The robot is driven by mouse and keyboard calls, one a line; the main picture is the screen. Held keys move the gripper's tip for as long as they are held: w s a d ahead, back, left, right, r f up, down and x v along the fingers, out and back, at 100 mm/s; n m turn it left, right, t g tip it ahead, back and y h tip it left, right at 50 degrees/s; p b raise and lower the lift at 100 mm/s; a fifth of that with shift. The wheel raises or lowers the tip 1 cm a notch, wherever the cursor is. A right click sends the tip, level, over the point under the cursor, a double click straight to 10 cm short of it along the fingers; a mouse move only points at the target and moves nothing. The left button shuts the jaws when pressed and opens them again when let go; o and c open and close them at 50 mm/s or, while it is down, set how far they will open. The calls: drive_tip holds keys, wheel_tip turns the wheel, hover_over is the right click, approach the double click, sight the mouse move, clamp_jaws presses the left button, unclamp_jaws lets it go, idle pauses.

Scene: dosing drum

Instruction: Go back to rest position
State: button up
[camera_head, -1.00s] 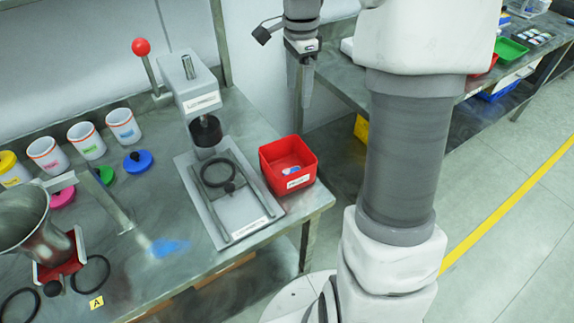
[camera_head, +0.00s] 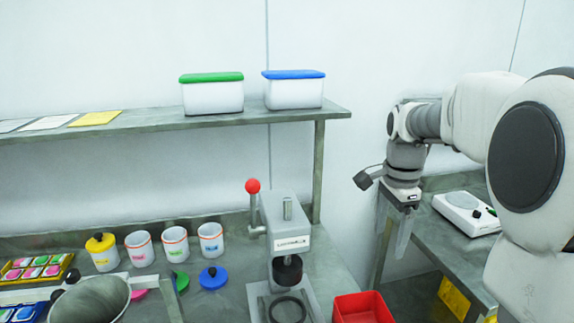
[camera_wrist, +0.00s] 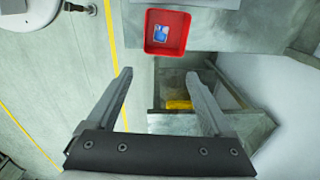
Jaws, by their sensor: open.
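My gripper (camera_head: 404,232) hangs pointing down at the right of the head view, in front of the gap between the two benches. In the wrist view my gripper (camera_wrist: 160,88) has its two fingers wide apart with nothing between them. The red bin (camera_head: 362,308) stands at the right end of the left bench, below and to the left of my gripper. The red bin also shows in the wrist view (camera_wrist: 181,47), beyond the fingertips, with small blue and white items inside.
A press with a red ball lever (camera_head: 253,186) stands on the left bench near several white cups (camera_head: 175,245). A shelf (camera_head: 225,117) above carries two lidded boxes. A white scale (camera_head: 466,213) sits on the right bench. Yellow floor lines (camera_wrist: 111,40) cross open floor.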

drive_tip(key=s+a+n+t, duration=0.2)
drive_tip(key=s+a+n, duration=0.2)
drive_tip(key=s+n, duration=0.4)
drive_tip(key=s+a+r+n+t, duration=0.1)
drive_tip(key=s+a+n+t, duration=0.2)
drive_tip(key=s, duration=1)
drive_tip(key=a+n, duration=0.2)
drive_tip(key=n, duration=0.3)
drive_tip(key=shift+r, duration=0.25)
drive_tip(key=c, duration=0.6)
drive_tip(key=shift+a+n, duration=0.2)
drive_tip(key=shift+n, duration=0.1)
